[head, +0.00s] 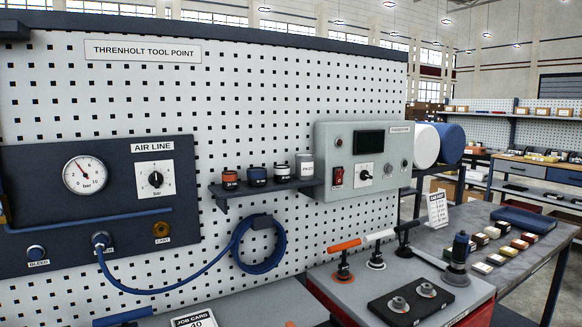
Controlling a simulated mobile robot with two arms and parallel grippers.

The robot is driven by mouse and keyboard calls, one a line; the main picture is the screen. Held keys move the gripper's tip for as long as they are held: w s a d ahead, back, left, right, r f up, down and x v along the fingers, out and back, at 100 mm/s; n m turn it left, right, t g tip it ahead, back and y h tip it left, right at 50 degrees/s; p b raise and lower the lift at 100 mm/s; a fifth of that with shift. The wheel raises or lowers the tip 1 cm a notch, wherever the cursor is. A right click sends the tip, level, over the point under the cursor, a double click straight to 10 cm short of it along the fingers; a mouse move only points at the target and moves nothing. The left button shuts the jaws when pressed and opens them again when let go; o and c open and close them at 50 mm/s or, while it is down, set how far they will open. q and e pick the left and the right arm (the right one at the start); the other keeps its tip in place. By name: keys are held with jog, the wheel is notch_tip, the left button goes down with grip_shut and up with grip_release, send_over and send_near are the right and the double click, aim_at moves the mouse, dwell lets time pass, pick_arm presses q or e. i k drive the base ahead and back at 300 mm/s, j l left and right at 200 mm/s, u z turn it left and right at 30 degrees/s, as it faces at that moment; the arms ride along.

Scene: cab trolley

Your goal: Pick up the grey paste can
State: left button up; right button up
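A light grey can (305,168) with a label stands upright at the right end of a small dark shelf (268,190) on the pegboard. I take it for the grey paste can; its small label is too blurred to read for certain. To its left on the same shelf stand smaller dark-lidded containers: an orange one (230,180), a blue one (257,176) and a dark one with a pale label (281,173). The grey can is the tallest in the row, and nothing covers it. Neither of my grippers shows in the head view.
A grey control box (363,140) sits just right of the shelf. A coiled blue hose (259,247) hangs below it. The dark air line panel (100,205) is at left. A red trolley with a grey top (430,270) carrying upright tools stands at lower right.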

aim_at(304, 162)
jog(key=i+l+u, duration=0.15)
jog(key=l+u, duration=0.25)
jog(key=i+l+u, duration=0.15)
jog(key=u, duration=0.2)
jog(key=i+l+u, duration=0.1)
jog(key=l+u, duration=0.3)
